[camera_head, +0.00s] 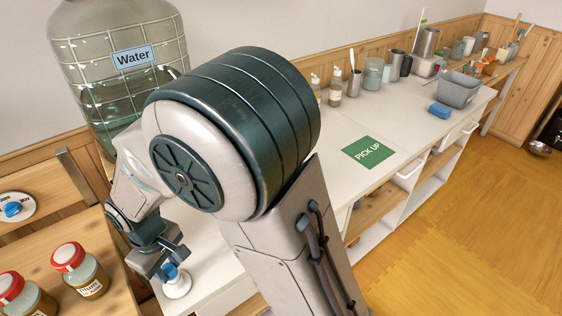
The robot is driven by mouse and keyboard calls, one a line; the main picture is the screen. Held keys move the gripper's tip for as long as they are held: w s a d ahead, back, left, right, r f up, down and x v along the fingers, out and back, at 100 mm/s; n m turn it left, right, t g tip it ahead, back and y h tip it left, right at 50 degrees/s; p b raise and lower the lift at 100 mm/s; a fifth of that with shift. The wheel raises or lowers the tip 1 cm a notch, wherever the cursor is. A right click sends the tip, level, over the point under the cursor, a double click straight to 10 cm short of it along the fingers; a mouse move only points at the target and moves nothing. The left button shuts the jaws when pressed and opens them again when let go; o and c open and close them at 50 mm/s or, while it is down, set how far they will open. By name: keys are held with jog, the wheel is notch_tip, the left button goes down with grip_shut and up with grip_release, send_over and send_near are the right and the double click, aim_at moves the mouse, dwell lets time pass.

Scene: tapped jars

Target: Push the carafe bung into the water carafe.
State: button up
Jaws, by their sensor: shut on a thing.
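The large glass water carafe (95,32), with a blue "Water" label and a pale wire grid around it, stands at the upper left. It holds greenish water. Its top is cut off by the frame and its lower part is hidden behind my arm. My gripper (168,266) is at the lower left, pointing down, below the carafe in the picture. It is shut on the blue knob of a white round piece, apparently the carafe bung (178,287). The bung shows against the pale counter; I cannot tell whether it touches it.
Red-lidded jars (78,268) stand on wood at the lower left, near another white disc with a blue knob (13,209). A green "PICK UP" mat (368,152) lies on the white counter. Bottles, cups and a grey bin (459,90) stand farther back.

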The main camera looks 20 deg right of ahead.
jog(key=shift+r, duration=0.3)
jog(key=shift+r+p, duration=0.9)
jog(key=shift+r, duration=0.05)
notch_tip(320, 180, up, 6)
jog(key=p, duration=0.4)
jog(key=shift+r+p, duration=0.2)
jog(key=shift+p, duration=0.1)
jog(key=shift+f, duration=0.1)
